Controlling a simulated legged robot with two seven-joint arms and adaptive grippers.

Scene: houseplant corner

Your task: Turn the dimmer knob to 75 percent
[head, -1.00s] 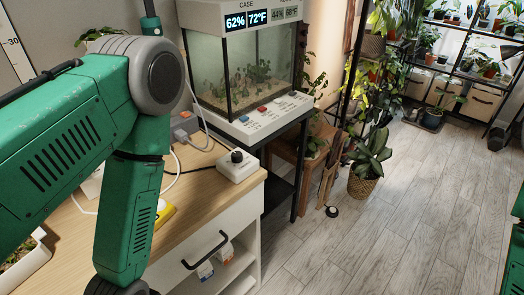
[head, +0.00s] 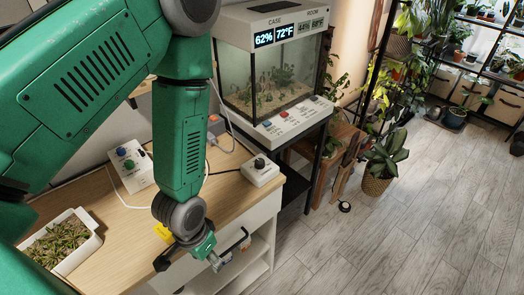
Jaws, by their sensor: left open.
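A small white box with a black knob (head: 260,163) sits at the right back corner of the wooden cabinet top (head: 122,238). It looks like the dimmer; its setting is too small to read. My left arm crosses the picture from the left and hangs down over the cabinet. My left gripper (head: 222,263) is at the cabinet's front edge, below and left of the knob box and apart from it. It is small and partly hidden by its wrist, and is open with nothing seen in it. My right gripper is out of view.
A white panel with blue and green knobs (head: 130,163) lies behind my arm. A planter (head: 62,243) stands at the left. A yellow object (head: 162,231) is partly behind my wrist. A glass terrarium (head: 272,75) stands behind the knob box. Cables run over the top.

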